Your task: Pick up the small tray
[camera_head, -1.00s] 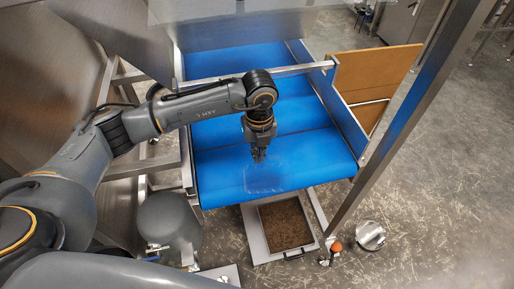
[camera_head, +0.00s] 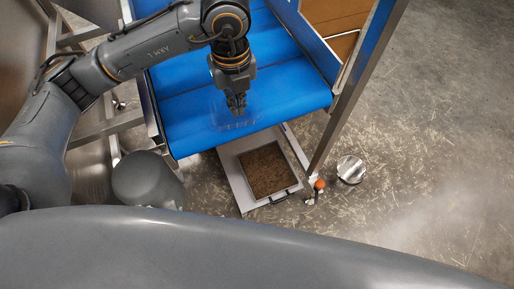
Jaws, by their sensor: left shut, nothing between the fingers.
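A small clear tray (camera_head: 218,122) lies on the blue conveyor belt near its front end. It is transparent, so only its edges show faintly. My left gripper (camera_head: 237,110) points down over the tray from above. Its fingers are shut with nothing between them. Its fingertips overlap the tray in the picture, and I cannot tell whether they touch it. My right gripper is not in the picture.
The blue belt (camera_head: 185,106) slopes between metal side rails. A steel post (camera_head: 357,85) stands at its right. Below the belt end, a floor pan (camera_head: 268,170) holds brown debris. A round metal object (camera_head: 351,170) lies on the floor. A grey rounded body crosses the front.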

